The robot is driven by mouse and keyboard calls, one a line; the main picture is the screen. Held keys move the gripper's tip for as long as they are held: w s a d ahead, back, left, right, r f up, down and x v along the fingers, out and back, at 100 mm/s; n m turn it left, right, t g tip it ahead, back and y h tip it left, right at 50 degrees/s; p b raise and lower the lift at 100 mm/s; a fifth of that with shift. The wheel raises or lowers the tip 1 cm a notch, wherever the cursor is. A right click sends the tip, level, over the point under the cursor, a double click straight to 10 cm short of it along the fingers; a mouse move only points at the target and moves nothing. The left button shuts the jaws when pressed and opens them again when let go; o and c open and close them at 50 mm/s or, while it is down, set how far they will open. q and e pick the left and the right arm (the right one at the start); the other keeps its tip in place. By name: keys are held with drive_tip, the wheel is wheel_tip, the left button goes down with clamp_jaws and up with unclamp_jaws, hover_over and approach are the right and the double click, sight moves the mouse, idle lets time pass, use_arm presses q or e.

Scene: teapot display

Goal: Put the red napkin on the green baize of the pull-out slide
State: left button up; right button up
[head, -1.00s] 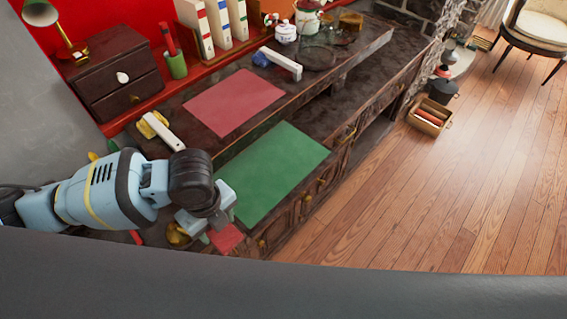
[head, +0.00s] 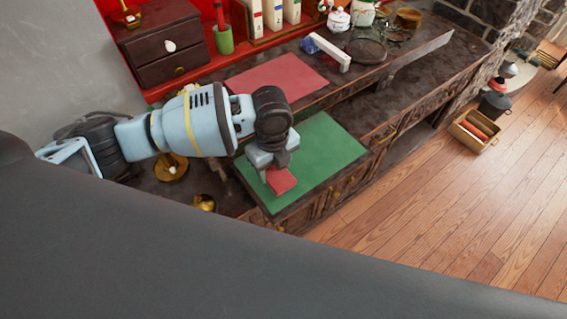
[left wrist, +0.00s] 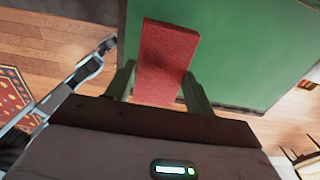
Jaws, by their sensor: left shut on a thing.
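The red napkin (head: 282,180) is a small folded red piece in my left gripper (head: 272,168). In the left wrist view the napkin (left wrist: 166,62) sticks out from between the two fingers (left wrist: 160,90). The green baize (head: 325,150) covers the pull-out slide at the front of the dark desk. In the head view the napkin shows over the baize's near left part. In the left wrist view the green baize (left wrist: 250,50) lies behind the napkin. I cannot tell whether the napkin touches it. My right gripper is not in view.
A larger red mat (head: 278,80) lies on the desk behind the slide. A white-handled thing (head: 328,52), a dark round tray (head: 366,50) and a white pot (head: 339,19) stand farther back. Brass items (head: 170,167) lie at the left. The baize right of the napkin is bare.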

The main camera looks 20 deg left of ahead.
use_arm(q)
drive_tip(key=shift+w+d+f, duration=0.1)
drive_tip(key=shift+w+d, duration=0.2)
drive_tip(key=shift+w, duration=0.55)
drive_tip(key=shift+w+d+f, duration=0.1)
drive_tip(key=shift+w+d, duration=0.15)
drive_tip(key=shift+w, duration=0.55)
drive_tip(key=shift+w+f, duration=0.1)
drive_tip(key=shift+f, duration=1.6)
drive_tip(key=shift+f, duration=0.1)
drive_tip(key=o, duration=1)
drive_tip(key=shift+f, duration=0.1)
drive_tip(key=shift+c, duration=0.2)
wheel_tip(320, 180, up, 12)
drive_tip(key=shift+r+p, duration=0.2)
drive_tip(key=shift+p, duration=0.1)
